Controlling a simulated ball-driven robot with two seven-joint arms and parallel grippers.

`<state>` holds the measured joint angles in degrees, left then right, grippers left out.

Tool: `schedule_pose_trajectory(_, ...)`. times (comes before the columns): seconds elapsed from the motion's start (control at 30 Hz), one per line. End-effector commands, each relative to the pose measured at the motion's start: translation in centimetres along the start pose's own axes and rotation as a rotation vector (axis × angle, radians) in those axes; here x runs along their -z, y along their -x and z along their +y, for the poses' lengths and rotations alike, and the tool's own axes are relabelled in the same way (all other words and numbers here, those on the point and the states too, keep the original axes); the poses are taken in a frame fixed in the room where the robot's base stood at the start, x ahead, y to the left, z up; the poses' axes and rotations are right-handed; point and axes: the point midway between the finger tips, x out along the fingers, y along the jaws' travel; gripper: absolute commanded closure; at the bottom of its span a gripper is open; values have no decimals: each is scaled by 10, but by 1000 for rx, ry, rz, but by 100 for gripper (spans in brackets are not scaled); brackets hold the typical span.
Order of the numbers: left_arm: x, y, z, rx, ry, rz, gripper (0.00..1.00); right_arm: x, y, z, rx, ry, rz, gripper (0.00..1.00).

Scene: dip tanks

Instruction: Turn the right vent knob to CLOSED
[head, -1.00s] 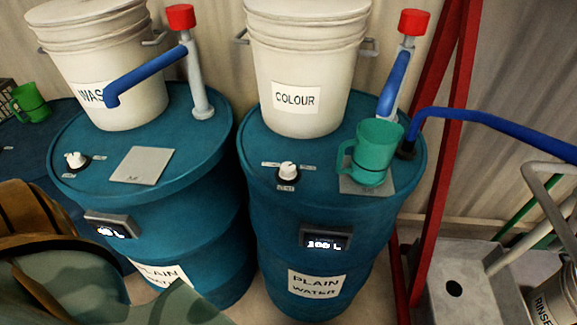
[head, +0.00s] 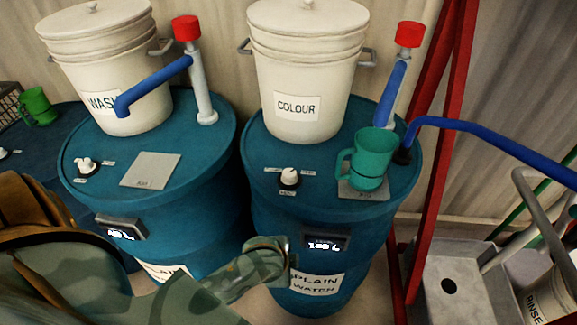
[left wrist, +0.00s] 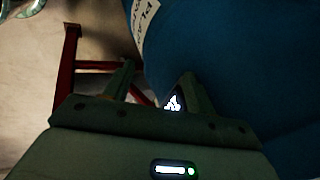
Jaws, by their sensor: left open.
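The right vent knob (head: 289,177) is a small white knob on a dark base, on top of the right blue drum (head: 330,212). Small labels sit to its left, right and front, too small to read. Its pointer direction is hard to make out. My left arm, in camouflage cover, reaches in from the left; its hand end is in front of the right drum, below the knob and apart from it. In the left wrist view my left gripper (left wrist: 154,80) is open with nothing between its fingers, beside the drum's side. The knob is not in that view. My right gripper is not in view.
A white COLOUR bucket (head: 306,75) stands behind the knob. A green mug (head: 373,155) sits on a plate to the knob's right. The left drum (head: 215,150) carries another knob (head: 86,164) and a WASH bucket (head: 105,70). Red posts (head: 440,130) stand at right.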

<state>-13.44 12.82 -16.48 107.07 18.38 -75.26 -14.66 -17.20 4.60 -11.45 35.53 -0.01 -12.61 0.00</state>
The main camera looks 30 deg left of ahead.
Motion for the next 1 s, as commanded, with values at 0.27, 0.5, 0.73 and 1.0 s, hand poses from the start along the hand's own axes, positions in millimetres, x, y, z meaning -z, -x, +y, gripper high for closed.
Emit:
schedule_pose_trajectory(0.27, 73, 106, -62, 79, -401, 111, 44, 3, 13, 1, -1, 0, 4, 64)
schedule_pose_trajectory(0.5, 110, 103, -78, -2, -791, 174, 44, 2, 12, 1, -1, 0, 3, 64)
schedule_pose_trajectory(0.73, 126, 114, -125, -128, -1342, 187, 44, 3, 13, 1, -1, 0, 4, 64)
schedule_pose_trajectory(1.0, 88, 181, -240, -398, -1965, 220, 44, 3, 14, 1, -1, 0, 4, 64)
